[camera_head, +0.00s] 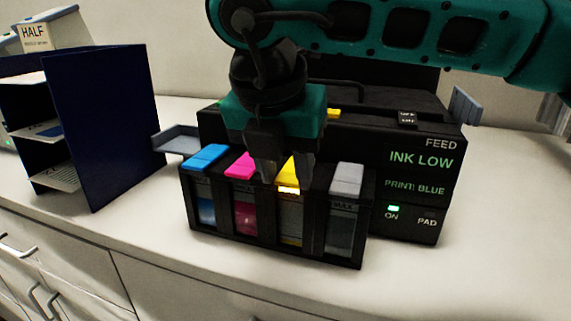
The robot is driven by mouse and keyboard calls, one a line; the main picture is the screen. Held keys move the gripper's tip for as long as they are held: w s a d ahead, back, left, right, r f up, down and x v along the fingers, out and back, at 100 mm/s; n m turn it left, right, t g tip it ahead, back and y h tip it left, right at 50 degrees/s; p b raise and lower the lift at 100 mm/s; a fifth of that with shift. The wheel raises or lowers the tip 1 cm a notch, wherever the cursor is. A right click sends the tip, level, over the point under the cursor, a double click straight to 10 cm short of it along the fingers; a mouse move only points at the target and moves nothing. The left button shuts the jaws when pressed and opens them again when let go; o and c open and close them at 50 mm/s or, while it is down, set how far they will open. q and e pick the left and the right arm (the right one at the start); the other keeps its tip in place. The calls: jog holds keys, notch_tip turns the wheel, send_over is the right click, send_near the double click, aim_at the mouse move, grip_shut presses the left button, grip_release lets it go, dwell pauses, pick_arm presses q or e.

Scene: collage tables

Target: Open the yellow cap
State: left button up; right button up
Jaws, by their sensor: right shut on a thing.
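The yellow cap (288,173) is on the third tank from the left in a black ink tank block. My right gripper (284,181) comes down from above and is shut on the yellow cap, one dark finger on each side. The fingers and wrist hide part of the cap, so I cannot tell whether it is raised. The yellow tank's window (290,220) shows below it. My left gripper is not in view.
Beside it are a blue cap (205,158), a magenta cap (241,165) and a grey cap (346,179). The black printer (420,165) behind reads "INK LOW" and "PRINT: BLUE". A dark blue shelf (100,125) stands left. The counter at right (510,220) is clear.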

grip_shut()
jog(key=shift+r, duration=0.1)
